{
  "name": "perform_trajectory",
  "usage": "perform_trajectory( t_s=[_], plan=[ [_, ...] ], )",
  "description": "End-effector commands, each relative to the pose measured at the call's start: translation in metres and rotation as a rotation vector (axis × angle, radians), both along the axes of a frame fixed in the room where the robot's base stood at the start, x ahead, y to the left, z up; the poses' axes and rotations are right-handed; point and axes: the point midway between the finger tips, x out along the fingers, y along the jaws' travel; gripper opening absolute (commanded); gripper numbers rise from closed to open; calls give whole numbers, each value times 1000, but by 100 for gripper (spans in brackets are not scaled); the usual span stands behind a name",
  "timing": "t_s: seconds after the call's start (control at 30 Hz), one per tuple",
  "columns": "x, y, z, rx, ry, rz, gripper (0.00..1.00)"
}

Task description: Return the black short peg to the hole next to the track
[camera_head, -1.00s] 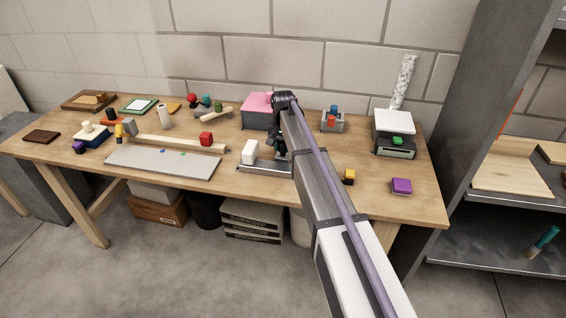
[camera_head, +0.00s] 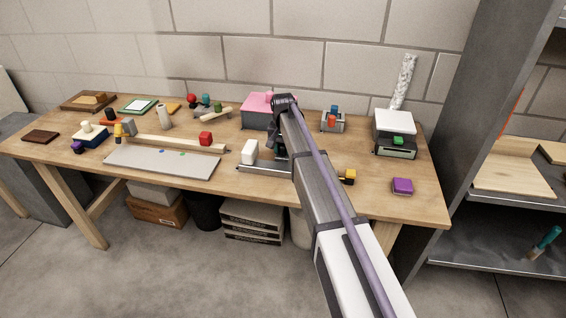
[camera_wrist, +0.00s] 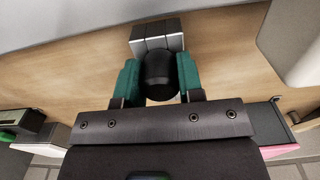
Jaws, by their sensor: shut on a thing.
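In the wrist view, my gripper (camera_wrist: 158,80) has its two teal fingers closed on the black short peg (camera_wrist: 158,68), whose rounded dark end shows between them. A small grey block with grooves (camera_wrist: 157,36) lies just beyond the peg; I cannot tell whether they touch. In the head view, my gripper (camera_head: 281,146) is mostly hidden behind my arm, above the back side of the grey track (camera_head: 264,168). The hole itself is not visible, and the peg cannot be made out in the head view.
A pink-topped grey box (camera_head: 257,109) stands behind my gripper. A grey fixture with blue and red parts (camera_head: 332,122) is to the right. A yellow-and-black piece (camera_head: 347,177) and a purple box (camera_head: 402,186) lie near the front edge. A light board (camera_head: 162,163) lies left.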

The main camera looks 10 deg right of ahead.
Motion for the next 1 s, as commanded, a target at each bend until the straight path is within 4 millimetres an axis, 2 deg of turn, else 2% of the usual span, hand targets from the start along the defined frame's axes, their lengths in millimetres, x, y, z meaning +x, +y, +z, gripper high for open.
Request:
perform_trajectory(
  t_s=[0.3,0.33,0.63,1.0],
  plan=[
    [0,0,-2,0,0,0,0],
    [0,0,-2,0,0,0,36],
    [0,0,-2,0,0,0,64],
    [0,0,-1,0,0,0,65]
  ],
)
